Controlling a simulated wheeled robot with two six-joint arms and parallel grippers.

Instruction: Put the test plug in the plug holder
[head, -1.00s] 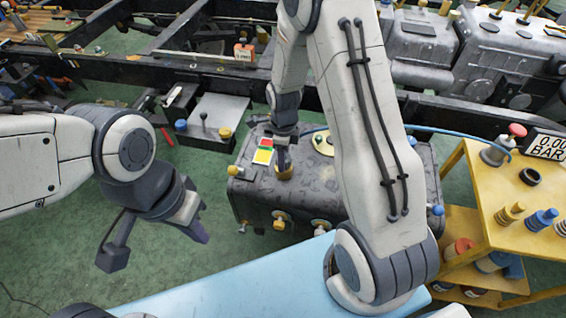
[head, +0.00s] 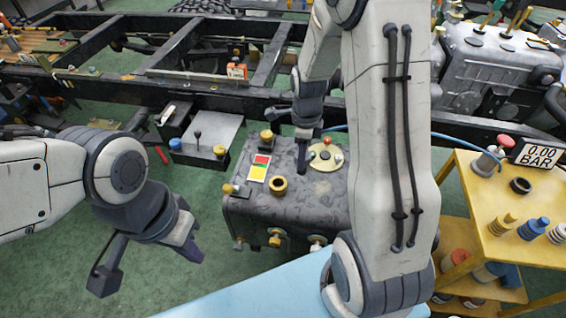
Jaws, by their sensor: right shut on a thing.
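My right gripper (head: 302,168) points down over the dark tank (head: 318,195), behind and right of a gold ring fitting (head: 278,185) with an open dark centre. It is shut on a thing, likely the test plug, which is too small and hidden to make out. I cannot tell whether it touches the tank top. My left gripper (head: 150,266) is open and empty over the green floor, left of the tank. I cannot single out the plug holder with certainty; a dark ring (head: 521,186) lies on the yellow cart (head: 490,205).
A red-and-yellow card (head: 259,168) and a round plate (head: 325,157) with coloured knobs are on the tank top. Black frame rails (head: 210,90) run behind. A blue surface (head: 270,290) lies in front.

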